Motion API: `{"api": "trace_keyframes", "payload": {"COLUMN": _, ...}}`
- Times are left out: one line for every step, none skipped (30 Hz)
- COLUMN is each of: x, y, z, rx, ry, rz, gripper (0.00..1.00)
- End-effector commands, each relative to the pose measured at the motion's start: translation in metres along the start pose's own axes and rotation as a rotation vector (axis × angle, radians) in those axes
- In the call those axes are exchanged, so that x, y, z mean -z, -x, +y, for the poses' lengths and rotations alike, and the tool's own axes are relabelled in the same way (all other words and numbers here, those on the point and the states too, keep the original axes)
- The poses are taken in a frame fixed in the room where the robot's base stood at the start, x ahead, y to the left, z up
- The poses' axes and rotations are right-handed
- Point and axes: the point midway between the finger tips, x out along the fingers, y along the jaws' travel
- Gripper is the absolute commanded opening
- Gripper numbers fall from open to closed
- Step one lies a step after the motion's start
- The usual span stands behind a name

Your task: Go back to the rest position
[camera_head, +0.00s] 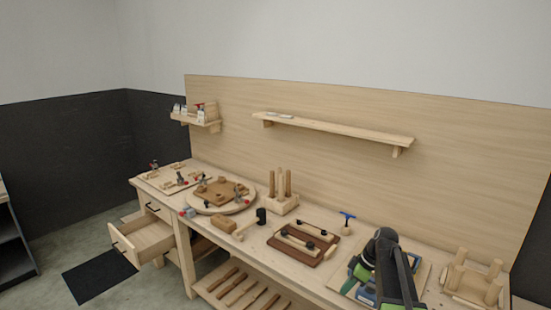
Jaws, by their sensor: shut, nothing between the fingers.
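My arm rises from the bottom edge at the lower right, dark with green edging. My gripper (354,276), dark and green, shows small at the left of the arm's dark round joint. It is shut with nothing in it, above a board with blue parts (365,294) on the workbench. The arm hides part of that board, and the fingertips are hard to make out against it.
An open drawer (140,240) juts out left. A shelf (335,128) hangs above.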

Motion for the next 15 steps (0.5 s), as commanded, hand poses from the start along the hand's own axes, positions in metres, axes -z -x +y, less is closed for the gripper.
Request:
{"api": "trace_keyframes", "payload": {"x": 0.014, "y": -0.031, "z": -0.036, "rx": 0.013, "ry": -0.011, "rz": -0.042, "gripper": 0.0}}
{"api": "trace_keyframes", "payload": {"x": 0.021, "y": -0.043, "z": -0.053, "rx": 0.016, "ry": -0.035, "rz": -0.071, "gripper": 0.0}}
{"api": "trace_keyframes", "payload": {"x": 0.028, "y": -0.059, "z": -0.077, "rx": 0.013, "ry": -0.082, "rz": -0.113, "gripper": 0.0}}
{"api": "trace_keyframes", "payload": {"x": 0.031, "y": -0.069, "z": -0.095, "rx": 0.005, "ry": -0.126, "rz": -0.146, "gripper": 0.0}}
{"api": "trace_keyframes", "payload": {"x": 0.032, "y": -0.078, "z": -0.114, "rx": -0.009, "ry": -0.182, "rz": -0.18, "gripper": 0.0}}
{"api": "trace_keyframes", "payload": {"x": 0.03, "y": -0.085, "z": -0.133, "rx": -0.035, "ry": -0.265, "rz": -0.221, "gripper": 0.0}}
{"api": "trace_keyframes", "payload": {"x": 0.027, "y": -0.087, "z": -0.143, "rx": -0.059, "ry": -0.332, "rz": -0.246, "gripper": 0.0}}
{"api": "trace_keyframes", "payload": {"x": 0.022, "y": -0.088, "z": -0.152, "rx": -0.085, "ry": -0.403, "rz": -0.267, "gripper": 0.0}}
{"api": "trace_keyframes", "payload": {"x": 0.015, "y": -0.086, "z": -0.16, "rx": -0.122, "ry": -0.502, "rz": -0.29, "gripper": 0.0}}
{"api": "trace_keyframes", "payload": {"x": 0.008, "y": -0.083, "z": -0.163, "rx": -0.151, "ry": -0.577, "rz": -0.302, "gripper": 0.0}}
{"api": "trace_keyframes", "payload": {"x": 0.001, "y": -0.079, "z": -0.165, "rx": -0.179, "ry": -0.652, "rz": -0.311, "gripper": 0.0}}
{"api": "trace_keyframes", "payload": {"x": -0.006, "y": -0.076, "z": -0.167, "rx": -0.214, "ry": -0.745, "rz": -0.319, "gripper": 0.0}}
{"api": "trace_keyframes", "payload": {"x": -0.011, "y": -0.074, "z": -0.167, "rx": -0.238, "ry": -0.809, "rz": -0.322, "gripper": 0.0}}
{"api": "trace_keyframes", "payload": {"x": -0.013, "y": -0.073, "z": -0.167, "rx": -0.258, "ry": -0.866, "rz": -0.323, "gripper": 0.0}}
{"api": "trace_keyframes", "payload": {"x": -0.015, "y": -0.072, "z": -0.165, "rx": -0.281, "ry": -0.932, "rz": -0.322, "gripper": 0.0}}
